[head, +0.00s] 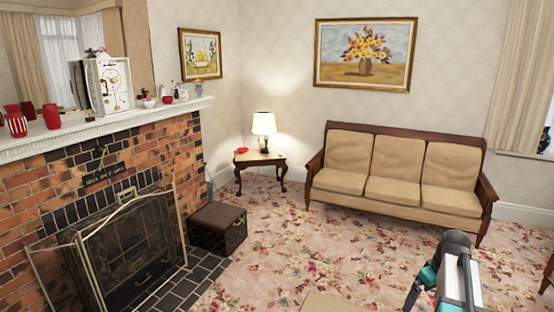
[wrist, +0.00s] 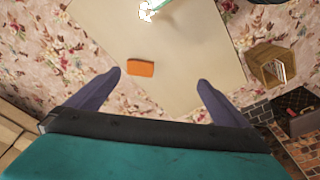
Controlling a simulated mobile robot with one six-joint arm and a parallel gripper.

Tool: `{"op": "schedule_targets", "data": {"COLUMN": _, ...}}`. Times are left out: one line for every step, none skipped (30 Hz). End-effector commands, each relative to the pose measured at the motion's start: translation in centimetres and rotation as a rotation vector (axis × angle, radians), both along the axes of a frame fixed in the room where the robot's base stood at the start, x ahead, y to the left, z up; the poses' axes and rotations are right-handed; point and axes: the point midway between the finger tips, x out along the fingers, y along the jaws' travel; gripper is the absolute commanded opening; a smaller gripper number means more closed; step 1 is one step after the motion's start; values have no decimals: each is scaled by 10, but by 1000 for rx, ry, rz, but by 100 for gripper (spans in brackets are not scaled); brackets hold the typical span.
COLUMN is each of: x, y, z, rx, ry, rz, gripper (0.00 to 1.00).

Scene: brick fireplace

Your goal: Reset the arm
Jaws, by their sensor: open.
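My arm (head: 456,270) reaches up into the lower right of the head view, over the floral carpet. My gripper (wrist: 160,80) fills the lower part of the wrist view. Its two dark fingers stand wide apart with nothing between them. Below it lies a pale flat surface with an orange block (wrist: 140,68) on it, apart from the fingers. In the head view the fingertips cannot be made out.
A brick fireplace with a metal screen (head: 130,245) stands at the left, and a dark box (head: 217,228) beside it. A tan sofa (head: 395,180) and a side table with a lamp (head: 263,125) stand at the back. Floral carpet (head: 285,245) lies open between them.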

Motion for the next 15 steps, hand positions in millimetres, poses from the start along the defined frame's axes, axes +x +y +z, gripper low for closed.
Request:
{"op": "schedule_targets", "data": {"x": -1, "y": 3, "z": -4, "rx": 1, "ry": 2, "rz": -5, "gripper": 100}}
{"op": "schedule_targets", "data": {"x": -1, "y": 7, "z": -7, "rx": 2, "ry": 5, "rz": -9, "gripper": 100}}
{"op": "schedule_targets", "data": {"x": -1, "y": 11, "z": -10, "rx": 3, "ry": 7, "rz": -14, "gripper": 100}}
{"op": "schedule_targets", "data": {"x": -1, "y": 14, "z": -13, "rx": 3, "ry": 9, "rz": -18, "gripper": 100}}
{"op": "schedule_targets", "data": {"x": -1, "y": 17, "z": -15, "rx": 4, "ry": 11, "rz": -21, "gripper": 100}}
{"op": "schedule_targets", "data": {"x": -1, "y": 21, "z": -18, "rx": 4, "ry": 14, "rz": -27, "gripper": 100}}
{"op": "schedule_targets", "data": {"x": -1, "y": 26, "z": -22, "rx": 5, "ry": 17, "rz": -32, "gripper": 100}}
{"op": "schedule_targets", "data": {"x": 0, "y": 30, "z": -25, "rx": 5, "ry": 19, "rz": -36, "gripper": 100}}
{"op": "schedule_targets", "data": {"x": 0, "y": 36, "z": -29, "rx": 6, "ry": 21, "rz": -42, "gripper": 100}}
{"op": "schedule_targets", "data": {"x": 0, "y": 41, "z": -33, "rx": 7, "ry": 24, "rz": -46, "gripper": 100}}
{"op": "schedule_targets", "data": {"x": 0, "y": 46, "z": -37, "rx": 6, "ry": 27, "rz": -51, "gripper": 100}}
{"op": "schedule_targets", "data": {"x": 0, "y": 53, "z": -41, "rx": 8, "ry": 29, "rz": -58, "gripper": 100}}
{"op": "schedule_targets", "data": {"x": -1, "y": 60, "z": -46, "rx": 8, "ry": 34, "rz": -63, "gripper": 100}}
{"op": "schedule_targets", "data": {"x": -1, "y": 67, "z": -50, "rx": 9, "ry": 37, "rz": -71, "gripper": 100}}
{"op": "schedule_targets", "data": {"x": -2, "y": 76, "z": -57, "rx": 10, "ry": 42, "rz": -78, "gripper": 100}}
